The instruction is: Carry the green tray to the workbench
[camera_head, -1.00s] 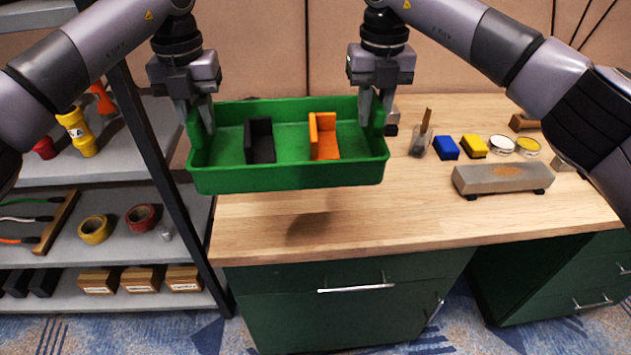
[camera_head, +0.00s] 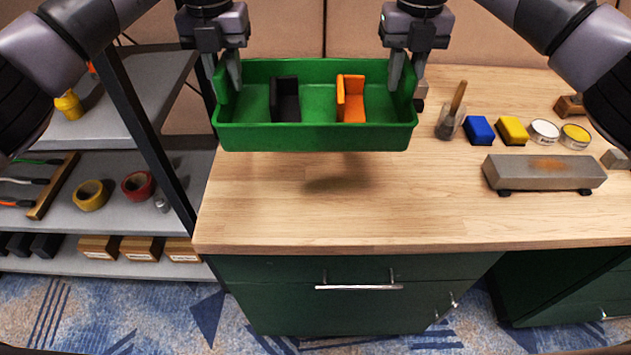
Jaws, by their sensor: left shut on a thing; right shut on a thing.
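The green tray (camera_head: 310,139) hangs level above the back left part of the wooden workbench (camera_head: 400,215), with its shadow on the top below it. A black bracket-shaped piece (camera_head: 285,100) and an orange one (camera_head: 351,100) stand inside the tray. My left gripper (camera_head: 228,82) is shut on the tray's left end wall. My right gripper (camera_head: 402,78) is shut on its right end wall. The tray hides part of the bench behind it.
On the bench's right stand a cup with a brush (camera_head: 451,118), blue (camera_head: 479,131) and yellow (camera_head: 513,130) blocks, two tins (camera_head: 544,131) and a grey sharpening stone (camera_head: 545,171). A shelf rack (camera_head: 110,217) stands left. The bench's front middle is clear.

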